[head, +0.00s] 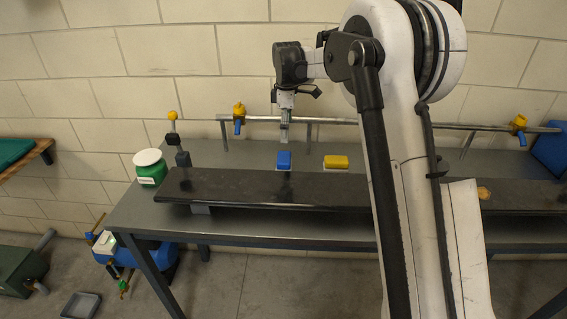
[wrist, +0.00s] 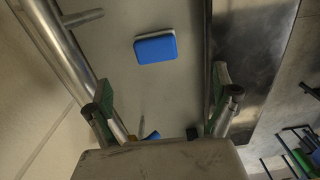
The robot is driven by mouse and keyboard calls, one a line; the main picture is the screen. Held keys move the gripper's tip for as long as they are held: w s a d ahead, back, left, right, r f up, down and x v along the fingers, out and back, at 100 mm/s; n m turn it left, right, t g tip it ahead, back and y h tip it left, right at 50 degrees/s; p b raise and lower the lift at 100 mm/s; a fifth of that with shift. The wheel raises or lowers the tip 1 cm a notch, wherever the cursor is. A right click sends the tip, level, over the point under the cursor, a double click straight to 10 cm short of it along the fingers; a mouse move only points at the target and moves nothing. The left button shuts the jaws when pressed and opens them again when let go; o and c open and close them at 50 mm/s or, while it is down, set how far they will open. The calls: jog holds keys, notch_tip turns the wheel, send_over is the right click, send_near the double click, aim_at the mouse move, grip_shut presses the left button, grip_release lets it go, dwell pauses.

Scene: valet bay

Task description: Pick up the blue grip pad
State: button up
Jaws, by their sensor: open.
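The blue grip pad (head: 284,160) lies on the grey bench behind the dark raised board. In the wrist view the blue pad (wrist: 155,49) shows a pale underside edge and lies ahead of the fingers, with bare bench around it. My gripper (head: 285,138) points down just above and behind the pad in the head view. In the wrist view my gripper (wrist: 160,95) has its two fingers wide apart with nothing between them. The gap in height between fingertips and pad is hard to judge.
A yellow pad (head: 336,162) lies to the right of the blue one. A metal rail (head: 350,121) with yellow-and-blue valves runs behind. The dark board (head: 270,188) lies in front.

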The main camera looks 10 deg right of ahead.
aim_at(285, 157)
jog(key=f, duration=0.6)
jog(key=w+f, duration=0.1)
jog(key=f, duration=0.2)
jog(key=shift+f, duration=0.35)
jog(key=shift+w+f+p, duration=0.15)
jog(key=shift+f+p, duration=0.3)
jog(key=shift+f, duration=2.15)
jog(key=shift+c, duration=0.3)
jog(key=c, duration=1.3)
jog(key=shift+r, duration=0.15)
